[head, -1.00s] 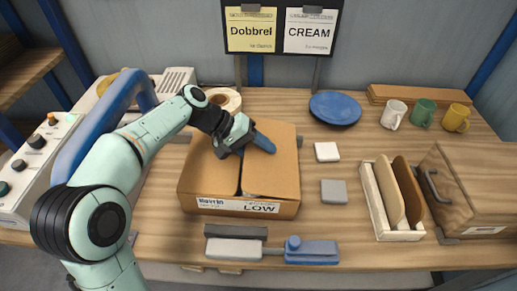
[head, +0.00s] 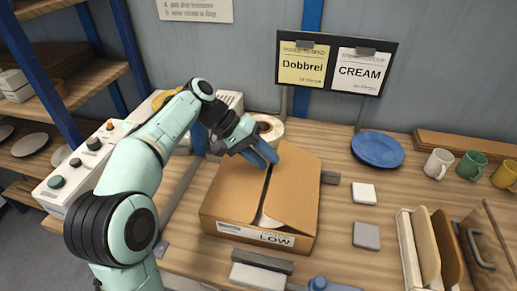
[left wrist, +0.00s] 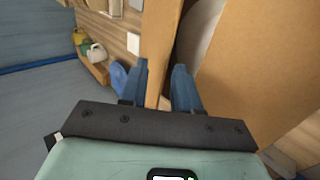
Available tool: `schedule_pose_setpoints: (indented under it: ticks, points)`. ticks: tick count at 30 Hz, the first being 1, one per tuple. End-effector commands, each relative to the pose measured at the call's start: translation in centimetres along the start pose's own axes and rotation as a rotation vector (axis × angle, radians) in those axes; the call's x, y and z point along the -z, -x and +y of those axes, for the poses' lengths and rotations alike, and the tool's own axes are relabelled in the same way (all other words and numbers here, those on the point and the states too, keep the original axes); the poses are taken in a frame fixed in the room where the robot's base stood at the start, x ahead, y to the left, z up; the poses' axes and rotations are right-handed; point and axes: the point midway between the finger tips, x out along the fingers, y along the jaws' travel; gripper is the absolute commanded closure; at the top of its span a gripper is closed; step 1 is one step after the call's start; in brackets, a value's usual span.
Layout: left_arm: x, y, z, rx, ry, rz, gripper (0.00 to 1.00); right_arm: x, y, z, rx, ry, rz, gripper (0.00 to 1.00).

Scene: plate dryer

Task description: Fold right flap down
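An open-topped cardboard box with a LOW label (head: 262,235) stands on the table in the head view. Its right flap (head: 292,190) slopes over the top, and its left flap (head: 232,188) lies beside it. A narrow gap between them shows something white inside. My left gripper (head: 263,155) is over the back of the box, near the rear ends of the flaps. In the left wrist view, its blue fingers (left wrist: 161,85) are apart, with a cardboard edge (left wrist: 161,45) between or just beyond them; contact is unclear. A white round thing (left wrist: 198,35) shows inside the box. My right gripper is out of view.
A blue plate (head: 377,149), a white square (head: 364,193) and a grey square (head: 366,236) lie right of the box. A tape-like roll (head: 268,128) stands behind it. A control panel (head: 85,160) is at left. Mugs and a slotted rack (head: 412,250) are at right.

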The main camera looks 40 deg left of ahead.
Motion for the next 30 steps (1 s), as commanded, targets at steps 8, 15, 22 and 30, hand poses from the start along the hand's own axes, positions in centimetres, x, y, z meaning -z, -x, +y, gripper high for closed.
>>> schedule_pose_setpoints:
  ticks: [8, 15, 22, 30]
  points:
    - [0.0, 1.8, 0.1, -0.002, -0.002, 0.002, 0.69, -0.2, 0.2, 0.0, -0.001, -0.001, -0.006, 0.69]
    - [0.0, 1.7, 0.1, -0.002, -0.002, 0.001, 0.82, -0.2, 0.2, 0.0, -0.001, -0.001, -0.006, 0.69]
    - [-2.1, 0.3, 2.1, 0.161, 0.006, -0.102, 1.00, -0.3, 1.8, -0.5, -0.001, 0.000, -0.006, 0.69]
    - [-5.0, 0.5, 7.8, 0.683, -0.028, -0.068, 1.00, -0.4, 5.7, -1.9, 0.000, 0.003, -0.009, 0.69]
